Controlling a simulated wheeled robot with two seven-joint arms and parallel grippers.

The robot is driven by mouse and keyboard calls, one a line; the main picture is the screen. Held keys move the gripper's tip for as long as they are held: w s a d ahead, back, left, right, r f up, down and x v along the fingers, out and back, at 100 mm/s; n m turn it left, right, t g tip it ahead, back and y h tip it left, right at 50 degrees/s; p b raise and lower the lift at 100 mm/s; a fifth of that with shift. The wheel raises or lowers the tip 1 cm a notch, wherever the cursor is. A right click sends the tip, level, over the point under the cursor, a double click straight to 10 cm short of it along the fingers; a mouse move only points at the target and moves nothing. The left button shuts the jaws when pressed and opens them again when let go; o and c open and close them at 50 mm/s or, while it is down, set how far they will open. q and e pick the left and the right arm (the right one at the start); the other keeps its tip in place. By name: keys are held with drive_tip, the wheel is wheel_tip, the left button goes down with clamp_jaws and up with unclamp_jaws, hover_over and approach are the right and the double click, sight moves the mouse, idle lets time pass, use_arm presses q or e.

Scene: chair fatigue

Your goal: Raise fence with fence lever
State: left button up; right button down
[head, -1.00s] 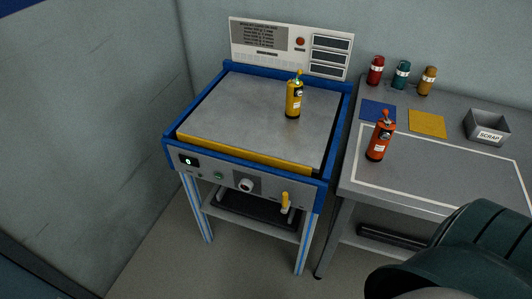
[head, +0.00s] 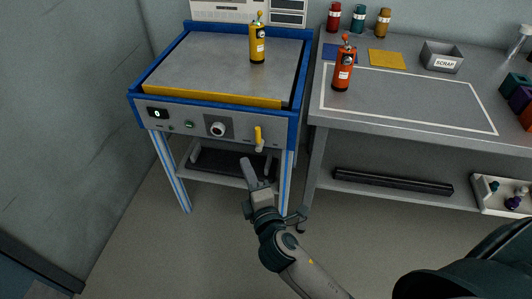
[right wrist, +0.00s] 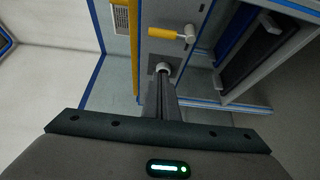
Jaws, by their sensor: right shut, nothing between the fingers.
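The fence lever (head: 258,135) sits on the right part of the machine's front panel. Its yellow handle points up from a pale pivot. It also shows in the right wrist view (right wrist: 165,33). The yellow fence (head: 210,96) runs along the front edge of the grey machine top, seen as a yellow strip in the right wrist view (right wrist: 135,45). My right gripper (head: 247,163) is shut and empty, just below the lever in the head view and apart from it. In the right wrist view its fingers (right wrist: 164,82) overlap the round knob's edge. My left gripper is out of view.
A yellow bottle (head: 257,43) stands on the machine top (head: 215,65). An orange bottle (head: 343,66) stands on the bench (head: 410,95) to the right, near the scrap bin (head: 442,58). The round knob (head: 217,129) is left of the lever. The floor in front is clear.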

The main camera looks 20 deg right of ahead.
sight(258, 138)
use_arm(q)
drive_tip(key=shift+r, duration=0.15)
use_arm(e)
drive_tip(key=shift+d+r, duration=0.1)
drive_tip(key=shift+r, duration=0.15)
drive_tip(key=shift+w, duration=0.1)
drive_tip(key=w, duration=1)
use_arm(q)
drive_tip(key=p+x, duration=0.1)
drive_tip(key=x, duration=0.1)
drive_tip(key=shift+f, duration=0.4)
use_arm(e)
drive_tip(key=d, duration=0.1)
drive_tip(key=s+d, duration=0.1)
drive_tip(key=d, duration=0.2)
drive_tip(key=shift+s+d, duration=0.15)
drive_tip(key=shift+s, duration=0.25)
drive_tip(key=shift+f, duration=0.1)
